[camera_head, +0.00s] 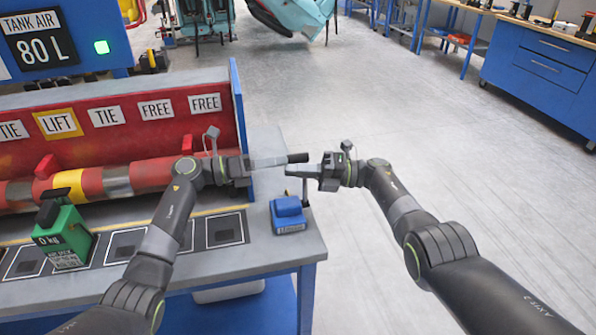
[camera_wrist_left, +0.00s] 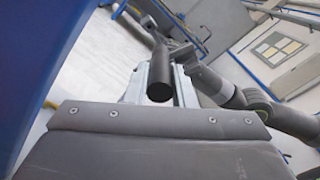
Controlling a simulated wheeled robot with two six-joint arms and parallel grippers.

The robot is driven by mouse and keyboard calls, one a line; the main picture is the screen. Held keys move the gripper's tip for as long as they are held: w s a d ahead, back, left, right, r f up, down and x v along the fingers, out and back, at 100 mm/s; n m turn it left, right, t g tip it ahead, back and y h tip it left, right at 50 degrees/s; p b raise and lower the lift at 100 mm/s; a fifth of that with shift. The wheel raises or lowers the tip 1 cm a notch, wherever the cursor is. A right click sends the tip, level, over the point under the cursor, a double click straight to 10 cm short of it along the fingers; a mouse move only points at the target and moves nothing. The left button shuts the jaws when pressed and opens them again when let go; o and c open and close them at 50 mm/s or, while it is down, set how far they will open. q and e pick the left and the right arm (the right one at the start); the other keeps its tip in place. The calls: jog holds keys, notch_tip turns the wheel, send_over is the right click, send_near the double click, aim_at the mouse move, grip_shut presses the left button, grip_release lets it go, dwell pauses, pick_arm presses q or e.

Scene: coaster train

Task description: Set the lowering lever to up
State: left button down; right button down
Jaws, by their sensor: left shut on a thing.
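The lowering lever appears to be the small blue box (camera_head: 288,215) on the right end of the bench, with a label on its front. A dark post (camera_head: 305,192) rises at its right side, partly hidden by my right gripper. My left gripper (camera_head: 282,160) is shut on a black cylindrical handle (camera_head: 298,157) above the box. That handle also shows between the fingers in the left wrist view (camera_wrist_left: 160,82). Whether the handle joins the post is hidden. My right gripper (camera_head: 302,171) points left, close below the handle; its finger gap is unclear.
A red-backed trough (camera_head: 150,137) with LIFT, TIE and FREE signs runs along the bench. A green 0 kg block (camera_head: 65,235) stands at the left, near square outlined pads. A blue tank panel reads 80 L. Open floor (camera_head: 430,130) lies to the right.

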pick_arm(q)
jog(key=shift+s+d+f, duration=0.1)
jog(key=shift+s+d, duration=0.15)
jog(key=shift+s, duration=0.05)
pick_arm(e)
jog(key=shift+w+r, duration=0.35)
jog(key=shift+r, duration=0.15)
pick_arm(q)
jog(key=c, duration=1.7)
grip_release()
jog(key=o, duration=0.4)
jog(key=shift+a, duration=0.15)
jog(key=shift+o, duration=0.2)
pick_arm(e)
jog(key=shift+a, duration=0.1)
jog(key=shift+s+f, duration=0.1)
